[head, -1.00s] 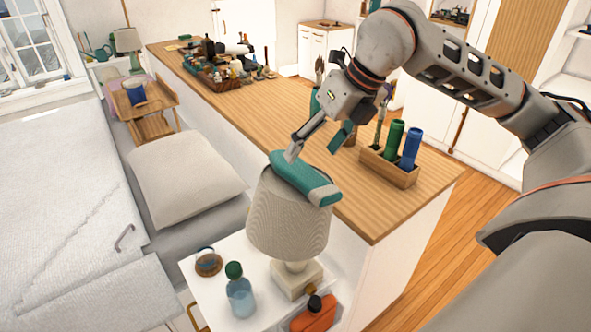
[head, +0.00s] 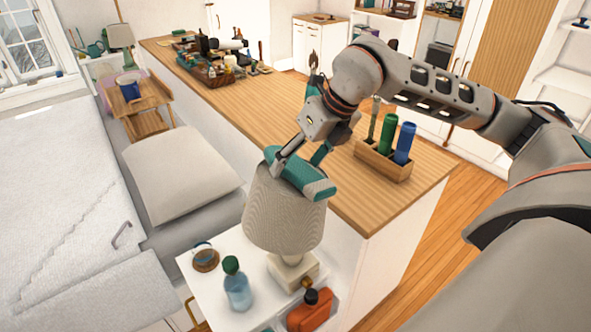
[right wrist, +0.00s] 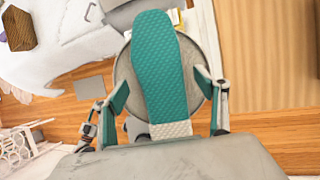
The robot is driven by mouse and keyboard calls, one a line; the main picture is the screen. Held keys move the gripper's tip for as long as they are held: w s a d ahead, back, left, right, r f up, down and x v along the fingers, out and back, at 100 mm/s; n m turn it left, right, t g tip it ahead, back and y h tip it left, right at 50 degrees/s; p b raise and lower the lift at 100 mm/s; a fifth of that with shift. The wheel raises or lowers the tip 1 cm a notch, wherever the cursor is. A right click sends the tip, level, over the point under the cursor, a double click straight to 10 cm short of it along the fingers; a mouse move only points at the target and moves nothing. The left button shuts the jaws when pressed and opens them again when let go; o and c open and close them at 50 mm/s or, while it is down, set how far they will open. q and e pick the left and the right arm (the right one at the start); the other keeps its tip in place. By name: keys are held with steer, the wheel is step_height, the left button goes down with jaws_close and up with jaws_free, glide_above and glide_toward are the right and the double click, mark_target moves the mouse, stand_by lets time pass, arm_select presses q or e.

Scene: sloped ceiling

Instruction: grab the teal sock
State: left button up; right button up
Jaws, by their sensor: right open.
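In the right wrist view the gripper (right wrist: 168,95) is open, with gaps between both teal-padded fingers and the sock. My left gripper is not in view.
The lamp stands on a white bedside table with a blue bottle (head: 237,285), an orange bottle (head: 310,309) and a small round jar (head: 205,257). A wooden counter (head: 250,100) runs behind, bearing a wooden holder (head: 383,163) with green and blue cylinders. A bed lies left.

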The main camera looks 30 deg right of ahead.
steer(key=shift+f, duration=0.2)
stand_by(0.4)
steer(key=c, duration=1.2)
